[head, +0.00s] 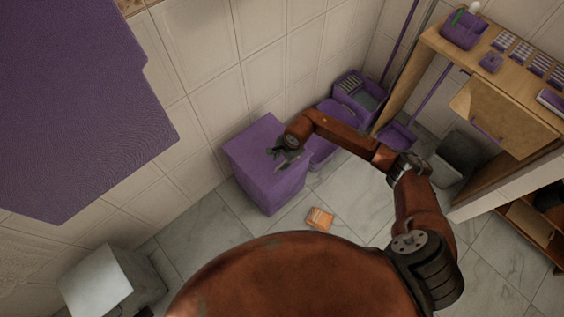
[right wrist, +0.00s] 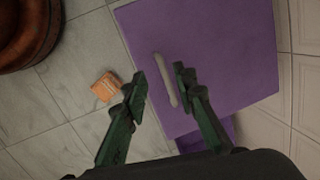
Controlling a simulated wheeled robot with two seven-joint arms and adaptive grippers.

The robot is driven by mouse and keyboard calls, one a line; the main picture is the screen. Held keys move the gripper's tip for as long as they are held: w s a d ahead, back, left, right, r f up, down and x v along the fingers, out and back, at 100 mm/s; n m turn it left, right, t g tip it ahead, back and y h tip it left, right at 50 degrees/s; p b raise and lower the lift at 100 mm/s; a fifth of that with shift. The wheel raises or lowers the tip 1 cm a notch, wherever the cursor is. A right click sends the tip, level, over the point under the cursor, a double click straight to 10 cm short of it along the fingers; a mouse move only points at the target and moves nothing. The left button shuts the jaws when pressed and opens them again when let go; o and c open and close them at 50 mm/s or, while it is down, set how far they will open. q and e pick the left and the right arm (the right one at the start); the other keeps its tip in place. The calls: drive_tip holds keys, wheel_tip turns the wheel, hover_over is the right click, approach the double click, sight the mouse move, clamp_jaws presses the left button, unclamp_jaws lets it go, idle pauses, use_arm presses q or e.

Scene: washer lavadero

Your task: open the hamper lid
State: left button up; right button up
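The purple hamper (head: 268,188) stands on the floor against the tiled wall, and its flat lid (head: 252,143) is closed. In the right wrist view the lid (right wrist: 225,45) fills the upper right, with a thin pale raised handle (right wrist: 165,78) along it. My right gripper (head: 284,157) is over the lid near its front right edge. In the right wrist view the right gripper (right wrist: 158,78) is open, with its fingertips on either side of the handle. Nothing shows between the fingers except the handle; contact cannot be told. My left gripper is not in view.
An orange packet (head: 320,219) lies on the floor in front of the hamper. A grey-white box (head: 105,279) is at lower left.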

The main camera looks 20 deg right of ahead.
drive_tip(key=shift+n+h, duration=0.4)
drive_tip(key=shift+h, duration=0.2)
drive_tip(key=f, duration=0.1)
drive_tip(key=w+d+f+b, duration=0.1)
drive_tip(key=f, duration=0.1)
drive_tip(key=w+d+f, duration=0.1)
drive_tip(key=f, duration=0.1)
drive_tip(key=shift+f+b, duration=0.2)
drive_tip(key=shift+b, duration=0.2)
drive_tip(key=shift+f, duration=0.45)
drive_tip(key=shift+w+f, duration=0.15)
drive_tip(key=shift+f, duration=0.3)
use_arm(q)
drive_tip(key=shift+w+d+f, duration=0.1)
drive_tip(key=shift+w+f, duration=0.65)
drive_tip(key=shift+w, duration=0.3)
use_arm(e)
drive_tip(key=shift+c, duration=0.6)
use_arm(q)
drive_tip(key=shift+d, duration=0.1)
use_arm(e)
clamp_jaws()
